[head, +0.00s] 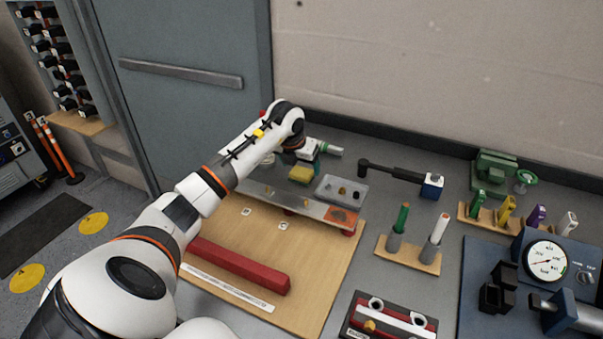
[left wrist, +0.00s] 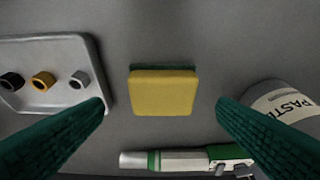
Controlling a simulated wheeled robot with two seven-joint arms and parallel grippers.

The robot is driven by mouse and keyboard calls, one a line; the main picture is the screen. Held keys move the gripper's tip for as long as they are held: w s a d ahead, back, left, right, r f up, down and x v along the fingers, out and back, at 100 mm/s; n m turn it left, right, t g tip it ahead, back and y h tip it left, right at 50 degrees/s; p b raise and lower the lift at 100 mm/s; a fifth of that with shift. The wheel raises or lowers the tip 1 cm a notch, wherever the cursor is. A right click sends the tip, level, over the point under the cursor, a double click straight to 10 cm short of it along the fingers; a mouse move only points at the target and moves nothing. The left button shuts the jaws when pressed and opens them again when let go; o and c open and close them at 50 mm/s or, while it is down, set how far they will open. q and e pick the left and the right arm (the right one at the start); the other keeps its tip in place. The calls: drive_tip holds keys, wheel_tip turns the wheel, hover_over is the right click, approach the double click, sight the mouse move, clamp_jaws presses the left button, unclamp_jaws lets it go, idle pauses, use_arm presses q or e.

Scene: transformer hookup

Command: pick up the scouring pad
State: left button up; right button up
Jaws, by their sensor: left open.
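The scouring pad (head: 301,174) is a small yellow block with a green layer, lying on the grey bench top behind the wooden board. In the left wrist view the pad (left wrist: 163,93) shows yellow face up, with a green strip along its upper edge. My left gripper (left wrist: 160,104) is open and empty. Its two green ridged fingers lie on either side of the pad in that view, with gaps on both sides and no visible contact. In the head view the left wrist is beside the pad, and its fingers are partly hidden. My right gripper is not in view.
A grey tray (left wrist: 52,72) with small rings lies left of the pad in the wrist view. A paste tin (left wrist: 283,108) is at right, and a white-green pen-like tool (left wrist: 180,160) lies below. A raised metal strip (head: 270,201) stands in front in the head view.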

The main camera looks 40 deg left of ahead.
sight(302, 171)
use_arm(q)
drive_tip(key=x, duration=0.3)
drive_tip(key=shift+w+a, duration=0.15)
drive_tip(key=shift+c, duration=0.2)
drive_tip(key=c, duration=1)
wheel_tip(302, 171, up, 10)
drive_tip(key=shift+b, duration=0.7)
